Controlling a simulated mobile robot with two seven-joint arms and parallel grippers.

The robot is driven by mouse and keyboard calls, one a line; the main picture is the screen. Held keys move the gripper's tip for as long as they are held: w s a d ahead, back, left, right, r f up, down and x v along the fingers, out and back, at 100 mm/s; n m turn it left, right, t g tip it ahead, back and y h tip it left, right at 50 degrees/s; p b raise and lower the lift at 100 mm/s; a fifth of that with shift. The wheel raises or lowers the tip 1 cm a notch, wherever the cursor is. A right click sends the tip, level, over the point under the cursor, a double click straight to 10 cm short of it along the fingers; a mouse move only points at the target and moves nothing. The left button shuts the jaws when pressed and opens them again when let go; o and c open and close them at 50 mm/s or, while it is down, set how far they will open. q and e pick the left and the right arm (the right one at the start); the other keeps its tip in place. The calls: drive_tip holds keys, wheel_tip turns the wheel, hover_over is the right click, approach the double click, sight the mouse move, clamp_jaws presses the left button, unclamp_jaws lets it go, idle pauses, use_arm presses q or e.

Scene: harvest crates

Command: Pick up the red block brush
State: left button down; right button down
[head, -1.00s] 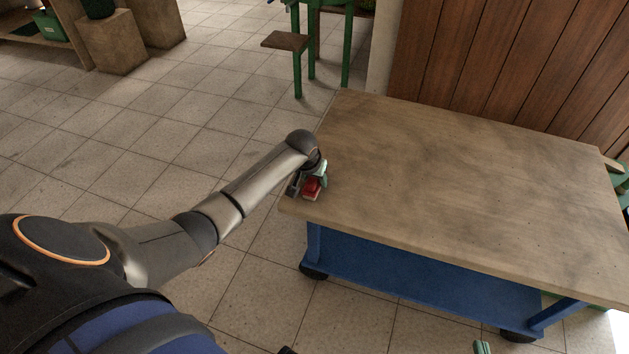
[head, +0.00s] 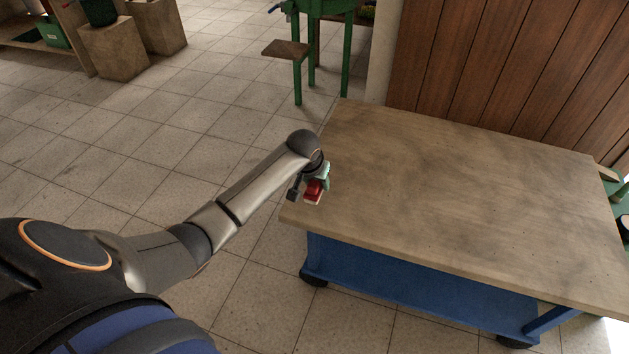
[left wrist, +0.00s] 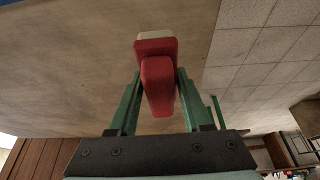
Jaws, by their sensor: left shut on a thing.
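The red block brush (head: 313,189) is at the left end of the wooden tabletop in the head view. In the left wrist view the brush (left wrist: 157,80) shows a red handle, a red block and a pale strip along its far edge. My left gripper (head: 311,187) is shut on the brush, with one green finger on each side of the red handle (left wrist: 160,82). I cannot tell for sure how far the brush is above the tabletop. My right gripper is not in view.
The wooden tabletop (head: 460,200) with a blue frame below is otherwise bare. A wood-panelled wall (head: 500,70) stands behind it. A green stand (head: 318,40) is beyond the table. Tiled floor (head: 130,150) lies open to the left.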

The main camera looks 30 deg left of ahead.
use_arm(q)
drive_tip(key=s+d+r+p, duration=0.3)
drive_tip(key=s+d+r, duration=0.4)
drive_tip(key=s+d, duration=0.1)
drive_tip(key=shift+d+r, duration=0.15)
drive_tip(key=shift+d, duration=0.15)
